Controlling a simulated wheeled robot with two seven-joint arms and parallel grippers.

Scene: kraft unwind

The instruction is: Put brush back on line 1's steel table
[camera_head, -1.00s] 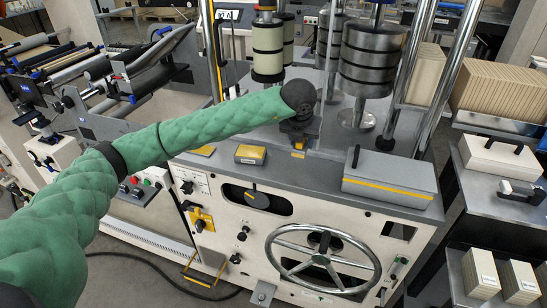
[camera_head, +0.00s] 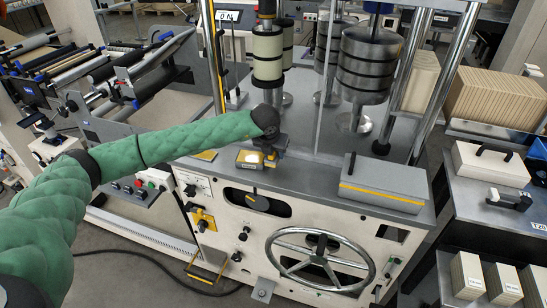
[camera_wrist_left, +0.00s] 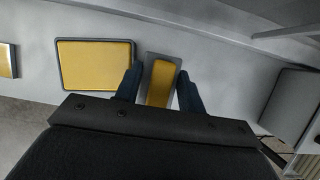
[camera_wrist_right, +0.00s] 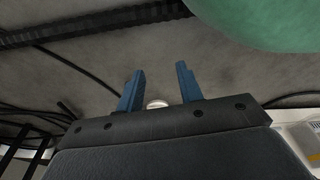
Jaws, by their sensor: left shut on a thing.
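My left gripper (camera_head: 269,150) points down over the grey machine deck, just right of a yellow-topped pad (camera_head: 250,158). In the left wrist view its blue fingers (camera_wrist_left: 160,90) are shut on a narrow grey block with a yellow top (camera_wrist_left: 161,82). I cannot tell for sure whether this block is the brush, or whether it touches the deck. The yellow pad shows beside it (camera_wrist_left: 95,63). A steel-grey table (camera_head: 470,205) stands at the right. My right gripper (camera_wrist_right: 160,88) is open and empty above the floor, and not in the head view.
A grey case with a yellow stripe (camera_head: 384,187) lies on the deck to the right. Metal rollers (camera_head: 371,65) and posts rise behind. A white box with a black handle (camera_head: 490,163) and a white dark-handled item (camera_head: 509,199) lie on the right table. A handwheel (camera_head: 320,262) projects in front.

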